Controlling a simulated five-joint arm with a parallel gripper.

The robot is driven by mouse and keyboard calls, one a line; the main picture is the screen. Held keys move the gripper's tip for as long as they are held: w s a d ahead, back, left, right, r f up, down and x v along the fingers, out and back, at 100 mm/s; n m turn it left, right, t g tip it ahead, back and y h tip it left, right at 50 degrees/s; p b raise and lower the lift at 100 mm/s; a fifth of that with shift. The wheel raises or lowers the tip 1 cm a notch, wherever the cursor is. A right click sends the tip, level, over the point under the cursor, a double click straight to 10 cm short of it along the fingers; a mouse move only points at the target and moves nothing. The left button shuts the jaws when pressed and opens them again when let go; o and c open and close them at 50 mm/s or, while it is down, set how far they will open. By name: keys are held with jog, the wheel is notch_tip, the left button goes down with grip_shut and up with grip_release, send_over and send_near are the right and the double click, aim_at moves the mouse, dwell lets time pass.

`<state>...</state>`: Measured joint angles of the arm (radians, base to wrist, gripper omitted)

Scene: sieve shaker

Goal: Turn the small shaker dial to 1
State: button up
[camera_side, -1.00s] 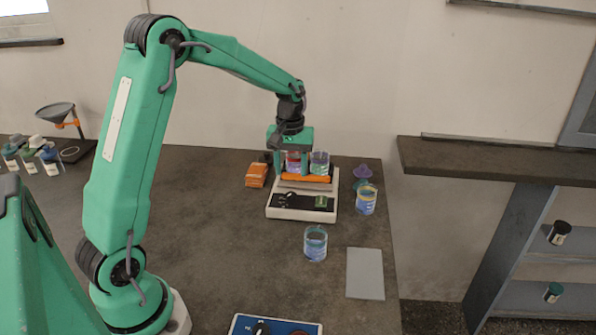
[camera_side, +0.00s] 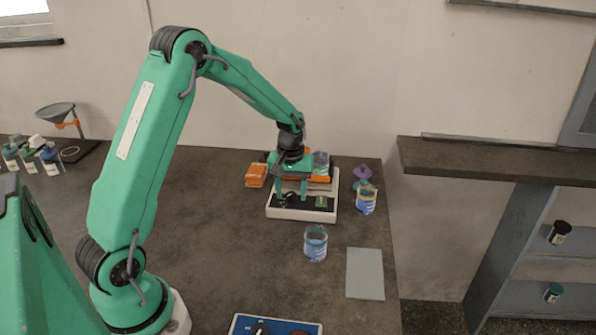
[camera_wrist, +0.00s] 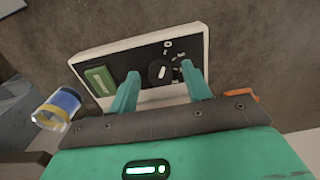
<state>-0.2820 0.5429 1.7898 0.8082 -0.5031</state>
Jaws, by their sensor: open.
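The small shaker (camera_side: 290,213) is a white unit with a black front panel, standing on the bench. In the wrist view its white casing (camera_wrist: 97,57) surrounds the panel. The dark round dial (camera_wrist: 160,73) sits on the panel with small white marks beside it; a 0 shows, but the dial's setting is too small to read. My gripper (camera_wrist: 160,76) is open, pointing down, its fingers on either side of the dial. Whether they touch it I cannot tell. In the side view my gripper (camera_side: 291,192) is over the panel, and the dial is not distinguishable there.
Beakers stand on the orange shaker platform behind my gripper, partly hidden. A beaker (camera_side: 366,200) stands right of the shaker, another beaker (camera_side: 315,243) in front. An orange block (camera_side: 256,175) lies left. A grey pad (camera_side: 365,273) lies front right.

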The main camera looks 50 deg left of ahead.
jog(key=c, duration=1)
jog(key=shift+m, duration=0.4)
jog(key=m, duration=0.3)
jog(key=shift+r+m, duration=0.1)
jog(key=shift+m, duration=1.9)
jog(key=o, duration=1)
